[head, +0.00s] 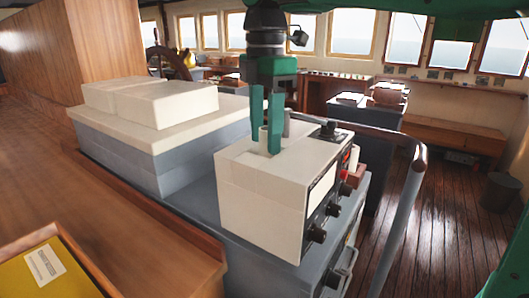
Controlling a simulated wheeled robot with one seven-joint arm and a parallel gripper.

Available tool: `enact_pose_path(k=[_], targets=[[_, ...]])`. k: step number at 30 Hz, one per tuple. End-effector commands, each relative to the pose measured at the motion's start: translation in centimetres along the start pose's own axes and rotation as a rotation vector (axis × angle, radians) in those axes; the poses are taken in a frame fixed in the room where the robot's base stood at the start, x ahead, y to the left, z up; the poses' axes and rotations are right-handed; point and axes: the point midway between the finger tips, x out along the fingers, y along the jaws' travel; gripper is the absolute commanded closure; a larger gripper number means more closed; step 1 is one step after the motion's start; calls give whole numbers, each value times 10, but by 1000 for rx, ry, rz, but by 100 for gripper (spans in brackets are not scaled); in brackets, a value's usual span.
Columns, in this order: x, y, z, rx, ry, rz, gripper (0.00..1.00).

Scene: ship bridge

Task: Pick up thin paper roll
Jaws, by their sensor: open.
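A thin, pale paper roll (263,138) stands upright on top of the white instrument box (258,172) in the middle of the head view. My gripper (266,147) points straight down over the box top with two green fingers. It is open, and the roll shows in the gap between the fingers, partly covered by them. I cannot tell whether either finger touches it. A grey cylinder (287,124) stands just right of the fingers, partly hidden.
The white box has dark knobs (316,235) on its right face and sits on a grey console. A metal handrail (402,215) curves along the right. White boxes (168,103) lie on a cabinet at left. Open plank floor (465,235) lies at right.

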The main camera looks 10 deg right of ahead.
Motion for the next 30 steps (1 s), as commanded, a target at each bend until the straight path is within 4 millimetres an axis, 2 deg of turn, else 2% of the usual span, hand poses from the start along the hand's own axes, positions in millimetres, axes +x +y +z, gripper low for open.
enact_pose_path(k=[8, 12, 14, 30], targets=[[1, 0, 0, 0, 0, 0, 55], [1, 0, 0, 0, 0, 0, 88], [0, 0, 0, 0, 0, 0, 100], [-5, 0, -1, -2, 1, 1, 100]])
